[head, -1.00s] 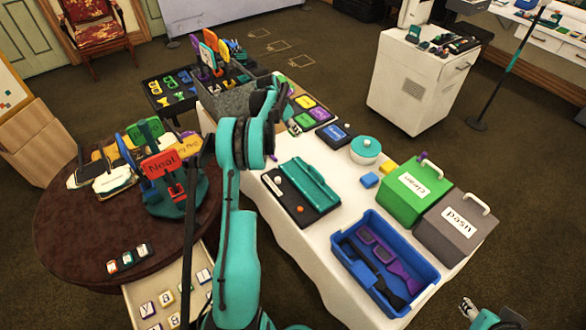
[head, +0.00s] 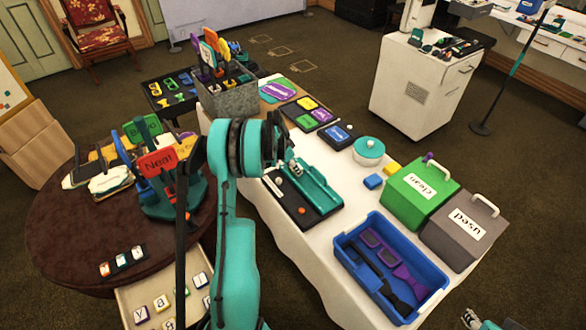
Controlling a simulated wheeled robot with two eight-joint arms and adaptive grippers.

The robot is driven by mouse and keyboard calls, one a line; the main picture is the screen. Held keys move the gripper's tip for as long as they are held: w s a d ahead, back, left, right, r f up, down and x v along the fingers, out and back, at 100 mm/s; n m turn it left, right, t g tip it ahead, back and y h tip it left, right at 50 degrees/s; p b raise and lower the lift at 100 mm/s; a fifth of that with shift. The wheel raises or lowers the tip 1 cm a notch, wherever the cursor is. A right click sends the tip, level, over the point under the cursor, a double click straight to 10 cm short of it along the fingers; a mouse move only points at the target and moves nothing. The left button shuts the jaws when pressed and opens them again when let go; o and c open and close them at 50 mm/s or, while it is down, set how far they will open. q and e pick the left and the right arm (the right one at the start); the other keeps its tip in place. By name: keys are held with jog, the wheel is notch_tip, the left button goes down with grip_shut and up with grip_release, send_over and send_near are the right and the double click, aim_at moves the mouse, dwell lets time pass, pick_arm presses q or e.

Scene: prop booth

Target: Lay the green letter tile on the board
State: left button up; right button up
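Several small white letter tiles with coloured sides lie in the open drawer (head: 147,290) at the lower left; one tile (head: 168,325) at the bottom edge may be green, but it is too small to be sure. Three more small tiles (head: 121,260) stand in a row on the round table. A dark board (head: 322,116) with purple, yellow and green pieces lies on the long table; I cannot tell if it is the task's board. My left gripper (head: 294,167) is above the teal tray, its fingers too small to read. My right gripper (head: 473,318) is at the bottom edge, away from the tables.
Upright signs (head: 159,161) crowd the round table (head: 70,235) beside my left arm.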

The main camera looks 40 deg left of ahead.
pick_arm(q)
jog(key=shift+r, duration=0.15)
jog(key=shift+f, duration=0.2)
jog(key=o, duration=1)
